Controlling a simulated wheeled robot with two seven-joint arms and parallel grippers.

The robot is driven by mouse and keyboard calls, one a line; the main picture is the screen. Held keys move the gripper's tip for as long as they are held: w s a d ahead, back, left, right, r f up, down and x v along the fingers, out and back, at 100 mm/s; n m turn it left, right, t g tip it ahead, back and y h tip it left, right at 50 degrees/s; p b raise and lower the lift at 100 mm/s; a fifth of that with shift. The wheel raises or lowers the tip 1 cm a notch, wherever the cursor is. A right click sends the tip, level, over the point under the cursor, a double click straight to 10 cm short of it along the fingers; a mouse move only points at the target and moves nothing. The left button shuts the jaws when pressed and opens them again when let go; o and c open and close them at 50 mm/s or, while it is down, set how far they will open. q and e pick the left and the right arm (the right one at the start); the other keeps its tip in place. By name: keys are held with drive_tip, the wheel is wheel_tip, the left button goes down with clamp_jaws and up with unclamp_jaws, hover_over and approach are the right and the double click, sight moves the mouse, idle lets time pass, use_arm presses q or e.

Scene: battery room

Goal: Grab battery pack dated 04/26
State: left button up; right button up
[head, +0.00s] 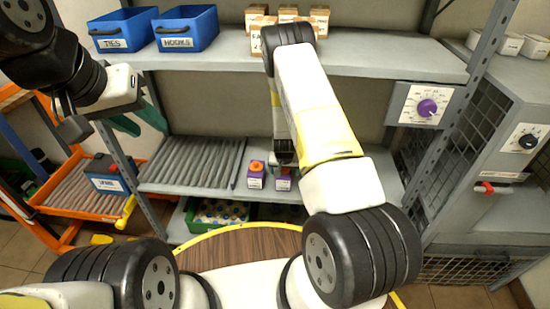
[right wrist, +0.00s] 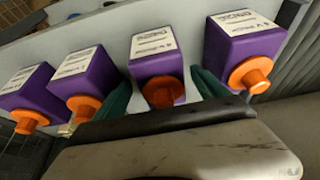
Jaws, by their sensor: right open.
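Several purple battery packs with white labels and orange caps stand in a row in the right wrist view, with one pack (right wrist: 157,62) between my right gripper's (right wrist: 160,82) green fingers. The fingers are open, one on each side of it; I cannot tell whether they touch it. Other packs are to its left (right wrist: 88,78) and right (right wrist: 240,38). The label dates are too blurred to read. In the head view, two packs (head: 256,181) (head: 283,184) show on the lower shelf below my right gripper (head: 284,156). My left gripper (head: 139,120) is open and empty at the upper left.
The upper shelf (head: 370,62) holds blue bins (head: 187,30) and cardboard boxes (head: 320,20). A shelf post (head: 130,160) and an orange cart (head: 75,195) with a blue box (head: 106,184) are at the left. A dial panel (head: 425,105) is at the right.

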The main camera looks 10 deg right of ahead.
drive_tip(key=x, duration=0.4)
drive_tip(key=shift+w+a+f, duration=0.1)
drive_tip(key=shift+w+f, duration=0.1)
drive_tip(key=shift+f, duration=0.15)
drive_tip(key=shift+r, duration=0.1)
clamp_jaws()
